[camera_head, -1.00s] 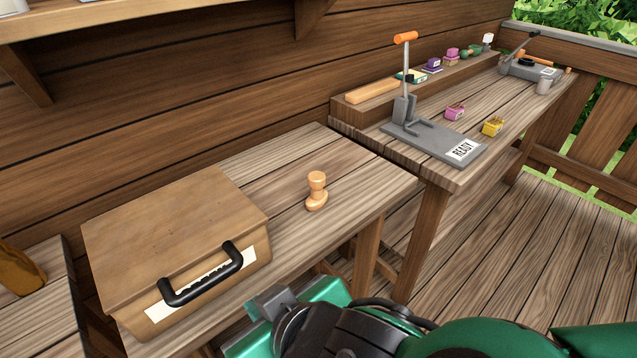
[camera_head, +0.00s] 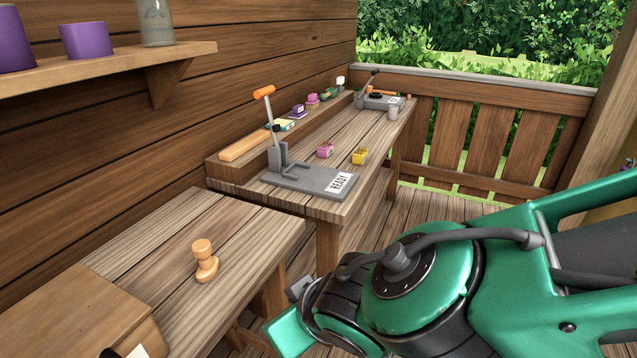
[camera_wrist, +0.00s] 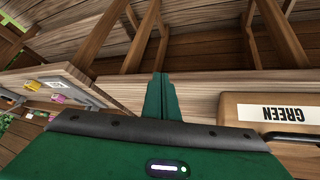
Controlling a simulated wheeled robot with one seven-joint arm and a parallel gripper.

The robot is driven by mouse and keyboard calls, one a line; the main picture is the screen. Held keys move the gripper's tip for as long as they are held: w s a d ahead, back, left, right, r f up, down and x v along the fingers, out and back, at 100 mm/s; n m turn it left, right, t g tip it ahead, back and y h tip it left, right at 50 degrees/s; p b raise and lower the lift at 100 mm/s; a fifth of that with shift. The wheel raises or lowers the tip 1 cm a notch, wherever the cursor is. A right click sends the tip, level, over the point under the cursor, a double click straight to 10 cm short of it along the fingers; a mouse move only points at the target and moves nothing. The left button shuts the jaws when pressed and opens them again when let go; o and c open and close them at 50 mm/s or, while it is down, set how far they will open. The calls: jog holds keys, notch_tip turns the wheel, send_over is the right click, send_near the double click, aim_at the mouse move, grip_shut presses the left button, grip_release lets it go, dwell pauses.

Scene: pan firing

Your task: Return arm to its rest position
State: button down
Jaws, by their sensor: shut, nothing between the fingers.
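My gripper shows in the wrist view (camera_wrist: 162,98), its two green fingers shut together with nothing between them. It hangs in the air near the front edge of the wooden tables, beside a box with a label reading "GREEN" (camera_wrist: 252,103). In the head view my green arm (camera_head: 430,280) is folded across the lower right, and the fingertips are hidden there.
The near table (camera_head: 180,250) bears a wooden stamp (camera_head: 205,262) and the brown box (camera_head: 85,315). The farther table holds a lever press marked "READY" (camera_head: 310,178) and pink (camera_head: 324,150) and yellow (camera_head: 359,155) pieces. A shelf (camera_head: 110,68) is on the wall.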

jog(key=w+d+m+g+h, duration=0.1)
jog(key=w+d+m+h, duration=0.25)
jog(key=d, duration=0.95)
jog(key=w+d+m+g+h, duration=0.15)
jog(key=w+d+m, duration=0.25)
jog(key=d, duration=1)
jog(key=s+d+m+g, duration=0.1)
jog(key=s+d+m, duration=0.2)
jog(key=s+d, duration=0.4)
jog(key=s+d+r+m+g+y, duration=0.1)
jog(key=s+d+m+g, duration=0.1)
jog(key=s+d+m, duration=0.2)
jog(key=s+d, duration=0.3)
jog(key=d, duration=0.4)
jog(key=shift+r, duration=0.25)
jog(key=shift+m+g, duration=0.25)
